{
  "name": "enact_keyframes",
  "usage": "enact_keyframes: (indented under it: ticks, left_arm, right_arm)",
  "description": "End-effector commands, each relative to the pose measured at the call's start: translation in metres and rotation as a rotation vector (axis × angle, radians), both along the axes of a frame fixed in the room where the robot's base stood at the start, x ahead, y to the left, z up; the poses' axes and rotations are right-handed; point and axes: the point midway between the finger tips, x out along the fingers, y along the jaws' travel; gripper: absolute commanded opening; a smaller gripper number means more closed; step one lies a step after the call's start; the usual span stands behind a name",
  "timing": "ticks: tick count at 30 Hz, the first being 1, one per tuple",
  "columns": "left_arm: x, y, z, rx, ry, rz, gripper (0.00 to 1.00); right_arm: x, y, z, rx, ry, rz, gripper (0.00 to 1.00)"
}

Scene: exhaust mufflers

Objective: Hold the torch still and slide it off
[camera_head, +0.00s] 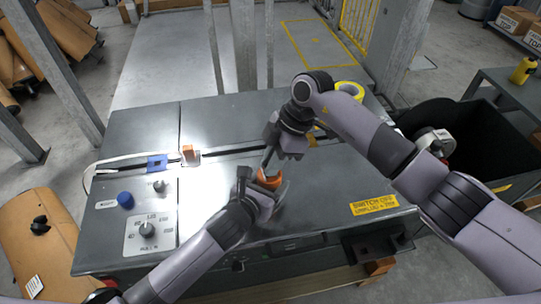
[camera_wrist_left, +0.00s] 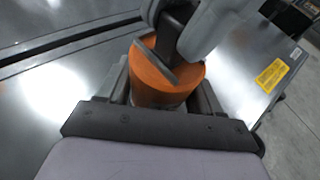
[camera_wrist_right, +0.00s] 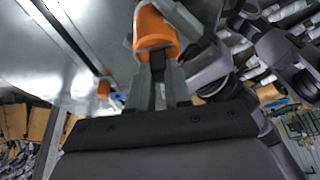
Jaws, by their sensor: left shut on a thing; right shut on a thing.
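The orange torch body (camera_head: 269,180) is over the middle of the grey bench, between my two grippers. My left gripper (camera_head: 261,192) is shut around the orange body, which shows large between its fingers in the left wrist view (camera_wrist_left: 160,85). My right gripper (camera_head: 268,163) comes from above and is shut on a dark part at the torch's upper end. In the right wrist view the orange body (camera_wrist_right: 155,30) lies just beyond the right fingertips. The fingers hide much of the torch, and I cannot make out its switch.
The grey bench top (camera_head: 330,180) is mostly clear. At left are a blue block (camera_head: 157,162), an orange block (camera_head: 188,152), a blue knob (camera_head: 125,198) and a dial panel (camera_head: 150,235).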

Motion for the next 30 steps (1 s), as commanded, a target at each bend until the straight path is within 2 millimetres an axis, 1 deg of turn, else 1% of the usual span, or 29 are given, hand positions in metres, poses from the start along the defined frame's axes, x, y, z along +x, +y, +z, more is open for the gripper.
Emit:
enact_keyframes:
  ticks: [6,15,16,17,18,26,30]
  left_arm:
    - [0.0,0.001,-0.001,0.001,0.003,0.004,0.31]
    - [0.001,0.003,-0.001,0.001,0.004,0.007,0.31]
    - [0.001,0.003,-0.001,0.001,0.004,0.007,0.31]
    - [0.001,0.003,-0.001,0.001,0.004,0.007,0.31]
    - [0.001,0.003,-0.001,0.001,0.004,0.007,0.31]
    - [0.0,0.001,-0.001,0.002,0.003,0.003,0.31]
    - [0.0,0.001,-0.001,0.001,0.003,0.002,0.31]
  right_arm:
    - [-0.012,-0.003,0.0,0.0,0.001,0.002,0.0]
    - [-0.014,-0.003,0.0,0.0,0.006,0.004,0.0]
    - [-0.014,-0.003,0.0,0.0,0.006,0.004,0.21]
    - [-0.014,-0.003,0.0,0.0,0.006,0.004,0.31]
    - [-0.014,-0.003,0.0,0.0,0.006,0.004,0.44]
    - [-0.013,-0.003,0.0,0.0,0.004,0.002,0.45]
    - [-0.011,-0.006,0.007,0.0,0.001,0.0,0.45]
